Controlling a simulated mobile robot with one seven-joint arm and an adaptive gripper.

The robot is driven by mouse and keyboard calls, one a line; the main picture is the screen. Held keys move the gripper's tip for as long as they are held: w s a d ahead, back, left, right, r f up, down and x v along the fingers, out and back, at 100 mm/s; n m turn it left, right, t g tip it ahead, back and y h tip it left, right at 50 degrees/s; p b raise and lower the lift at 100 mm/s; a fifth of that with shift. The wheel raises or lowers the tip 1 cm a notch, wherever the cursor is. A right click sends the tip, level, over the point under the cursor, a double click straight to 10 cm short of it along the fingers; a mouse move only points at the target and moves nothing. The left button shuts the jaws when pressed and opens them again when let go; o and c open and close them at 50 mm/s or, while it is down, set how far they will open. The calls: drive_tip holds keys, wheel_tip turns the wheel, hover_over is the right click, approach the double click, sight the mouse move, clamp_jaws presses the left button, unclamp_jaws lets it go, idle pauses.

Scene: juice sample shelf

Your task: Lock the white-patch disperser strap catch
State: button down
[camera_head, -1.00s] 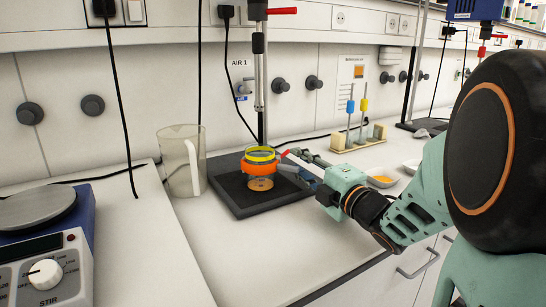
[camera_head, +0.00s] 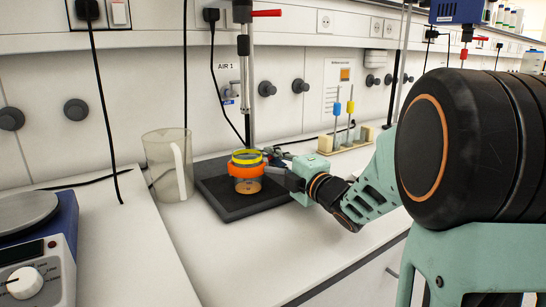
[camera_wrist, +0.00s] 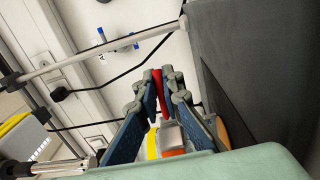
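A clear vessel with an orange strap (camera_head: 244,169) around it and a yellow ring (camera_head: 246,157) above stands on a dark stand plate (camera_head: 225,208), below a metal disperser rod. Yellow and orange parts also show low in the wrist view (camera_wrist: 152,146). I see no white patch; this disperser's top is cropped. My gripper (camera_head: 276,166) is at the vessel's right side. In the wrist view, my gripper's fingers (camera_wrist: 165,82) are apart, with a red lever (camera_wrist: 156,88) and a grey block (camera_wrist: 170,134) between them. Contact with the lever cannot be told.
A clear jug (camera_head: 166,168) stands left of the stand plate. A stirrer (camera_head: 42,240) is at the far left. A small rack with blue and yellow tools (camera_head: 345,138) and a second blue disperser (camera_head: 458,11) are to the right. The front worktop is clear.

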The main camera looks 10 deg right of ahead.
drive_tip(key=shift+w+y, duration=0.1)
drive_tip(key=shift+y, duration=0.2)
drive_tip(key=n+g+y, duration=0.2)
drive_tip(key=y, duration=0.1)
drive_tip(key=n+g+y+p, duration=0.1)
drive_tip(key=shift+w+a+n, duration=0.25)
drive_tip(key=shift+a+n, duration=0.05)
drive_tip(key=shift+a, duration=0.1)
drive_tip(key=n+g+y, duration=0.1)
drive_tip(key=a+n+g+y+p, duration=0.1)
drive_tip(key=g+y, duration=0.1)
drive_tip(key=shift+w+n, duration=0.1)
drive_tip(key=shift+n, duration=0.3)
drive_tip(key=n+g+y, duration=0.1)
drive_tip(key=g, duration=0.1)
drive_tip(key=a+n+g+y+p, duration=0.1)
drive_tip(key=n+g, duration=0.1)
drive_tip(key=shift+g+y, duration=0.4)
drive_tip(key=shift+s+a+n+g+y+p, duration=0.1)
drive_tip(key=shift+a+n+g+y+p, duration=0.15)
drive_tip(key=shift+n+g+p, duration=0.4)
drive_tip(key=shift+s+a+n+g+y+p, duration=0.2)
drive_tip(key=shift+n+g, duration=0.45)
drive_tip(key=shift+g, duration=0.5)
drive_tip(key=c, duration=2.1)
unclamp_jaws()
drive_tip(key=shift+w, duration=0.1)
